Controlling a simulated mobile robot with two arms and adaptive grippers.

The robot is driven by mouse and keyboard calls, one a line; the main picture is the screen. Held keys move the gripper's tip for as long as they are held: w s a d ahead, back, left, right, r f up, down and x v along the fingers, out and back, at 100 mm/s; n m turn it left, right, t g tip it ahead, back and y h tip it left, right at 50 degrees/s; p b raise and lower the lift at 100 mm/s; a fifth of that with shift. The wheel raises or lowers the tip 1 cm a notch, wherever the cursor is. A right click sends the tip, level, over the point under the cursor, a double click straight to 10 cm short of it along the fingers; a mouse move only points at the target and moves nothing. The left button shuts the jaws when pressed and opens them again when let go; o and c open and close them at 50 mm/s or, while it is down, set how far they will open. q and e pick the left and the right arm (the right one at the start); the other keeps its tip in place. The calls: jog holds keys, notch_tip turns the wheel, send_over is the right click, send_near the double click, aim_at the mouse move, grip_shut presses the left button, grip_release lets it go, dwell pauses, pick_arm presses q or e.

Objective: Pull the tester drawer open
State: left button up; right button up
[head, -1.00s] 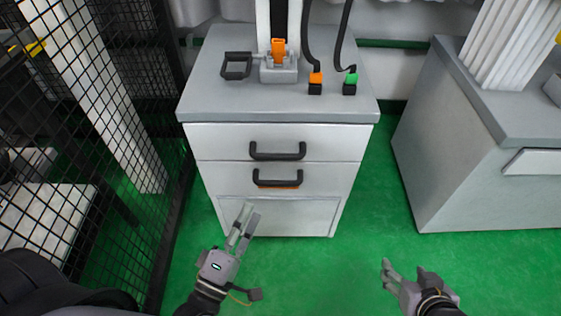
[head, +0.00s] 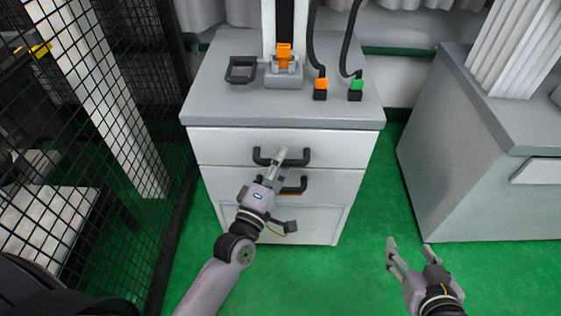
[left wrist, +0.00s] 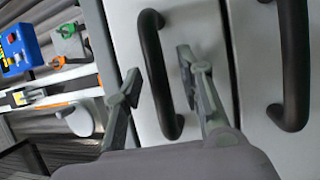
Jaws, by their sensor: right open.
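The tester cabinet has an upper drawer (head: 225,146) and a lower drawer (head: 222,184), both flush with its front. The upper drawer has a black bar handle (head: 262,157); the lower drawer has a similar handle (head: 300,186), partly behind my gripper. My left gripper (head: 284,156) is in front of the upper handle. In the left wrist view its fingers (left wrist: 160,72) are apart, and the upper handle (left wrist: 151,40) shows between them; I cannot tell whether they touch it. The lower handle (left wrist: 293,70) is to the right there. My right gripper (head: 410,252) is open and empty.
A black mesh fence (head: 100,130) is at left, another grey cabinet (head: 465,160) at right. Green floor between is clear.

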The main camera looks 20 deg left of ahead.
pick_arm(q)
jog(key=shift+c, duration=0.2)
grip_shut()
dwell(0.3)
dwell(0.4)
